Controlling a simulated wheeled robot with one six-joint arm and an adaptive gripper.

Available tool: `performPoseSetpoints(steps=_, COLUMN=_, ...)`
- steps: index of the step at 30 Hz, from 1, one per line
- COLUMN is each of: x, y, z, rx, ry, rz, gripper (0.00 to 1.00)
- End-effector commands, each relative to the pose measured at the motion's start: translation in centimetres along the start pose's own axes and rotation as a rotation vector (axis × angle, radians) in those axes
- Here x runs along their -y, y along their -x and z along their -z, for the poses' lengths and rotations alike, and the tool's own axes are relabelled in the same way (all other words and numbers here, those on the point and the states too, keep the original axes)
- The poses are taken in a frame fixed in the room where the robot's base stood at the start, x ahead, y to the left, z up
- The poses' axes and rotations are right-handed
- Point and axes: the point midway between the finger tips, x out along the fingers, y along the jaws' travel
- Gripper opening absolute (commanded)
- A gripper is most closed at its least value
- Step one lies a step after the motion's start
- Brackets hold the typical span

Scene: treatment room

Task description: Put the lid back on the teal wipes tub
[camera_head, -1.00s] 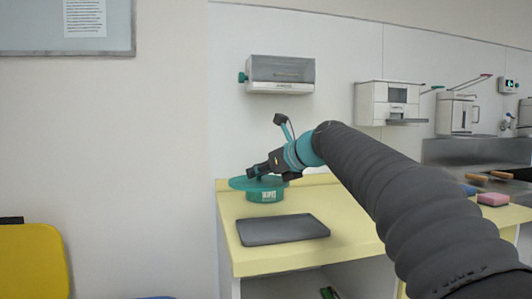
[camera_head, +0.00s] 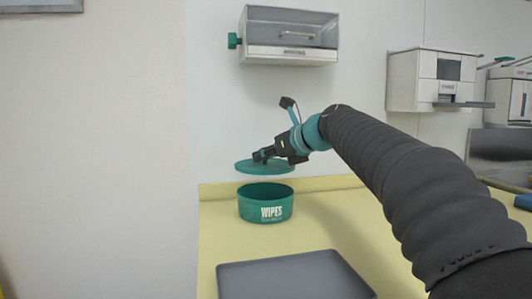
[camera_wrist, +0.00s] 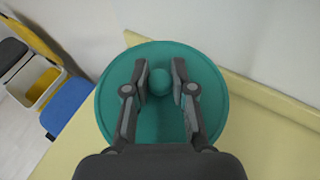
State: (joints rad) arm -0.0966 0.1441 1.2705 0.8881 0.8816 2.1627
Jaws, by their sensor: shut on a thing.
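The teal wipes tub (camera_head: 252,208) stands upright on the yellow counter in the head view, its rim open and its label reading "WIPES". The round teal lid (camera_head: 265,168) is held roughly level above it, with a visible gap between lid and rim. My gripper (camera_head: 263,156) is shut on the knob of the lid. In the wrist view, my two fingers (camera_wrist: 160,85) stand on either side of the round knob (camera_wrist: 159,82), and the lid (camera_wrist: 160,125) spreads out beneath them. The lid hides the tub in the wrist view.
A dark grey tray (camera_head: 293,277) lies on the yellow counter (camera_head: 222,240) in front of the tub. A dispenser (camera_head: 289,38) hangs on the wall above. Another wall unit (camera_head: 432,80) is at the right. Blue and yellow items (camera_wrist: 66,100) show at the wrist view's left.

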Motion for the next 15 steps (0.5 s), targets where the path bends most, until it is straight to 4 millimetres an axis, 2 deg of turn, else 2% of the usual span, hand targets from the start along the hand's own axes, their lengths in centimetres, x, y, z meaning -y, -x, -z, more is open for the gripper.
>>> performPoseSetpoints(steps=15, x=-0.1, y=-1.6, z=3.7, rx=-0.001, ry=0.001, rz=-0.002, gripper=0.00)
